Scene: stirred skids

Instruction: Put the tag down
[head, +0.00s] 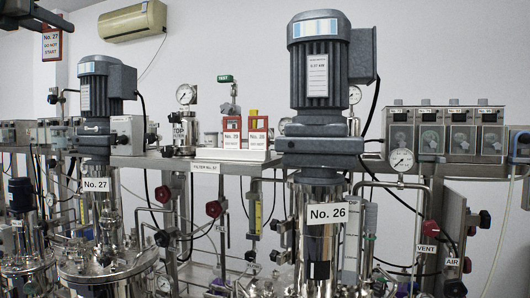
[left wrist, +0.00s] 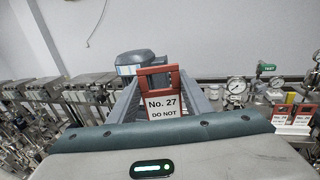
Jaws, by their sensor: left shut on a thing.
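The tag (head: 51,44) is a red frame with a white label reading "No. 27 DO NOT START". It hangs upright from my left gripper (head: 52,24), high at the upper left of the head view. In the left wrist view the tag (left wrist: 163,106) sits between the two grey fingers of my left gripper (left wrist: 155,82), which is shut on it. It is in the air, with a motor (left wrist: 140,62) behind it. My right gripper is not in view.
Two similar red-and-white tags, (head: 231,132) and (head: 258,132), stand on the shelf between motor No. 27 (head: 106,90) and motor No. 26 (head: 318,70). Gauges, valves and pipes crowd around. A label "FILTER No. 57" (head: 206,167) is on the shelf front.

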